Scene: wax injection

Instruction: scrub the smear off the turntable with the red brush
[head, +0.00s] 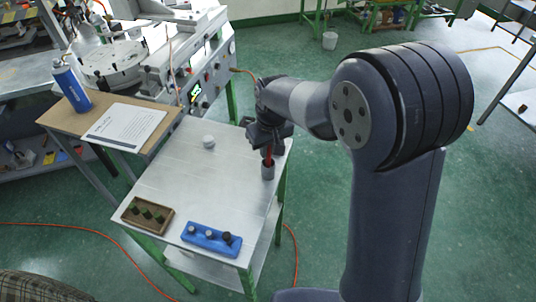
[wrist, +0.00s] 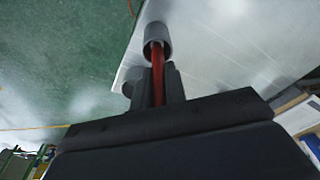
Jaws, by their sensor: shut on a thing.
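The red brush (head: 269,160) stands in a small grey cup (head: 268,172) near the right edge of the metal table. My gripper (head: 267,146) is above the cup with its jaws shut on the brush's red handle. In the wrist view the red handle (wrist: 158,78) runs from between the fingers (wrist: 160,85) into the mouth of the grey cup (wrist: 157,38); the bristle end is hidden. The round turntable (head: 108,62) is on the machine at the back left. I cannot make out a smear on it at this size.
On the metal table (head: 185,180) are a small white knob-like object (head: 208,141), a brown tray (head: 146,215) and a blue tray (head: 211,238) with dark pieces. The table's middle is clear.

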